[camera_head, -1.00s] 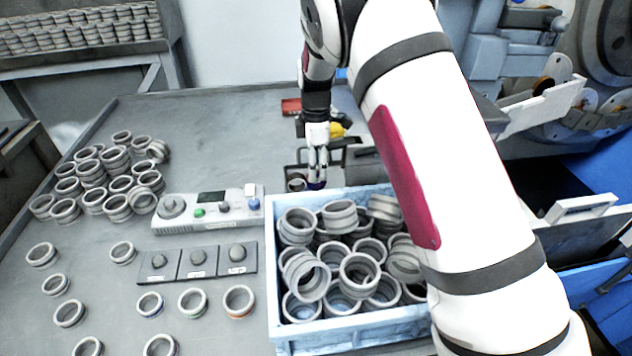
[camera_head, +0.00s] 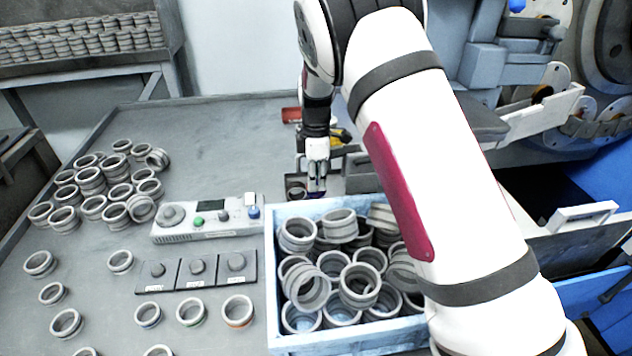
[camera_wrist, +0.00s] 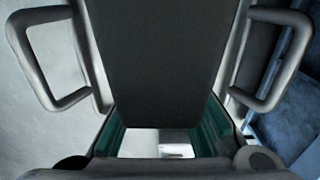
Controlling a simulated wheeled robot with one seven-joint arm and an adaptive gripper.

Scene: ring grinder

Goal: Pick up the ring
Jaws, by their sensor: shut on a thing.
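My gripper (camera_head: 316,186) points down just behind the blue crate, at a small dark tray (camera_head: 292,180). It is shut on a ring (camera_head: 296,191), a small grey ring that shows at the left of the fingertips, low in the tray. The fingers hide part of this ring, and I cannot tell whether it is clear of the tray floor. In the wrist view, the gripper's green-edged fingers (camera_wrist: 165,142) show at the bottom with a pale shape between them. The ring cannot be made out clearly there.
A light blue crate (camera_head: 272,285) full of grey rings stands in front of the gripper. A control box (camera_head: 207,220) and a three-knob panel (camera_head: 197,270) lie left of it. Loose rings (camera_head: 90,178) cover the left table. Machinery (camera_head: 560,80) stands at the right.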

